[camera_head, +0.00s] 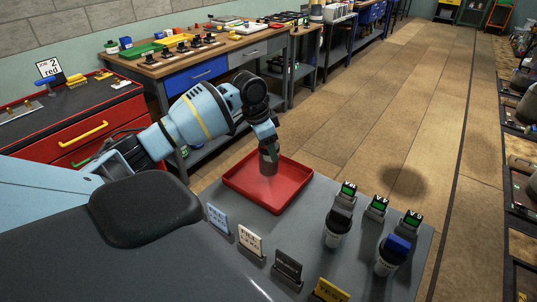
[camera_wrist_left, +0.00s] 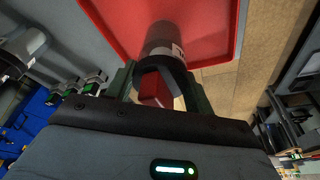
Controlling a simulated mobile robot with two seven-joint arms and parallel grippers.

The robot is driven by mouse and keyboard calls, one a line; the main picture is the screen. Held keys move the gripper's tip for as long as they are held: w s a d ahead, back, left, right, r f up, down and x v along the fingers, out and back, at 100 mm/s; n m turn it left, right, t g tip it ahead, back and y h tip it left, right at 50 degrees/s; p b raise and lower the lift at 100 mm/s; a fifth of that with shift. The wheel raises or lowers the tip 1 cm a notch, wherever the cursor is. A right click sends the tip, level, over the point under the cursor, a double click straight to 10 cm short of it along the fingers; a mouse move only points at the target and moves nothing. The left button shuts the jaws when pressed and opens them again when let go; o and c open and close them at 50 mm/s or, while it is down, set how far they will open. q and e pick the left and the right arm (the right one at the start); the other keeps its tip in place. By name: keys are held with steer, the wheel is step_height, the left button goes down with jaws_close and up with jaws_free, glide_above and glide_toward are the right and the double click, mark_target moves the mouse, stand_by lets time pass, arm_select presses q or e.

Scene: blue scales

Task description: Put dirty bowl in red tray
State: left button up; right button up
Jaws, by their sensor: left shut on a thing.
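My left gripper (camera_head: 267,142) reaches in from the left and is shut on a grey, cup-shaped bowl (camera_head: 268,162). In the left wrist view the bowl (camera_wrist_left: 162,38) sits between the fingers of the left gripper (camera_wrist_left: 160,76), with a pale label on its side. A small red block shows at its near, dark-rimmed end. The red tray (camera_head: 290,194) lies on the grey table below the bowl; its floor and rim (camera_wrist_left: 108,32) also show in the left wrist view. I cannot tell whether the bowl touches the tray floor. Dirt on the bowl is not clear.
Two similar grey containers (camera_head: 337,228) stand right of the tray, the nearer one (camera_head: 388,258) with a blue block. Green-lit displays (camera_head: 377,205) stand behind them. Small signs (camera_head: 250,239) line the table's front. A red drawer cabinet (camera_head: 80,130) stands at left.

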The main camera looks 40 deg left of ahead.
mark_target(268, 155)
arm_select(q)
steer(key=shift+w+a+f, duration=0.15)
steer(key=shift+a+f, duration=0.05)
steer(key=shift+a, duration=0.05)
steer(key=shift+f, duration=1.55)
steer(key=shift+f, duration=0.1)
steer(key=o, duration=1.1)
steer(key=shift+o, duration=0.2)
steer(key=p+v, duration=0.1)
steer(key=v, duration=1.1)
